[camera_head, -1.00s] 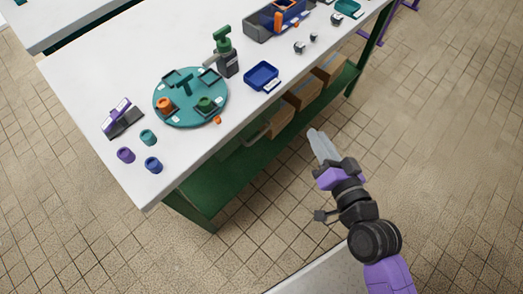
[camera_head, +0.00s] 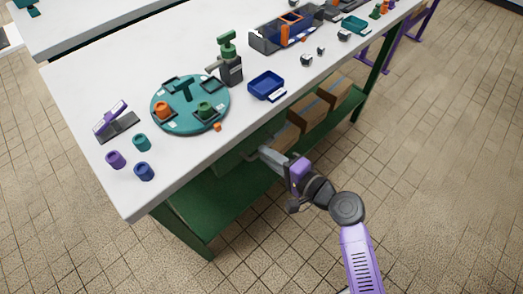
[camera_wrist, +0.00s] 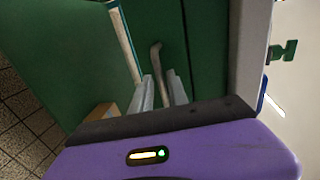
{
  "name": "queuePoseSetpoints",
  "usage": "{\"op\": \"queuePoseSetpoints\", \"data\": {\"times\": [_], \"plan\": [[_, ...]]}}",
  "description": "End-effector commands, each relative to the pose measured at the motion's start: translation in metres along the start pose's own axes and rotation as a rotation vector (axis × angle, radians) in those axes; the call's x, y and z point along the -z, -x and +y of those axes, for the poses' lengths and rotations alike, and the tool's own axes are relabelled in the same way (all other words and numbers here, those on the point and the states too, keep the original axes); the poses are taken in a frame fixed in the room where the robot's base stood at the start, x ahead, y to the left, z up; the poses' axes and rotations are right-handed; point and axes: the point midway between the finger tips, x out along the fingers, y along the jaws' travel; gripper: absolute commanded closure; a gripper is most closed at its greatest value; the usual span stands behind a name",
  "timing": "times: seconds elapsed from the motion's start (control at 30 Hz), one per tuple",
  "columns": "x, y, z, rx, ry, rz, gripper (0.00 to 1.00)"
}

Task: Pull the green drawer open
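The green drawer (camera_head: 232,156) is under the front edge of the white-topped workbench. In the wrist view its dark green front (camera_wrist: 160,20) carries a grey bent bar handle (camera_wrist: 157,62). My gripper (camera_head: 268,153) is at the drawer front, below the tabletop edge. In the wrist view the two grey fingers of my gripper (camera_wrist: 161,92) stand apart, with the lower part of the handle between them. I see gaps beside the handle; contact is not clear. The drawer looks closed, though its edges are partly hidden by the tabletop and my gripper.
The workbench top (camera_head: 190,165) overhangs just above my gripper. Cardboard boxes (camera_head: 307,117) stand on the green lower shelf (camera_head: 210,205) close to the right. A teal turntable (camera_head: 185,118), cups and a blue tray (camera_head: 266,86) are on top. The tiled floor in front is clear.

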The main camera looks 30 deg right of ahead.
Motion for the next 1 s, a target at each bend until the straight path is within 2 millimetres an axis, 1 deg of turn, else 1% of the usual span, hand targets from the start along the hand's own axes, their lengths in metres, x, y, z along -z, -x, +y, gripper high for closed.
{"op": "queuePoseSetpoints", "data": {"times": [0.03, 0.1, 0.2, 0.33, 0.53, 0.57, 0.6, 0.67, 1.0], "plan": [[0.001, -0.008, 0.0, 0.0, 0.001, 0.0, 0.8], [0.001, -0.016, 0.0, 0.001, 0.0, 0.001, 0.8], [0.0, -0.024, 0.0, 0.0, 0.001, 0.001, 0.8], [0.001, -0.028, 0.0, 0.0, 0.001, 0.002, 0.8], [0.0, -0.028, 0.0, -0.001, 0.001, 0.002, 0.8], [0.0, -0.028, 0.0, -0.001, 0.001, 0.002, 0.82], [0.0, -0.028, 0.0, 0.0, 0.001, 0.002, 0.9], [0.0, -0.028, 0.0, -0.001, 0.001, 0.002, 1.0], [0.0, -0.028, 0.001, -0.001, 0.001, 0.002, 1.0]]}}
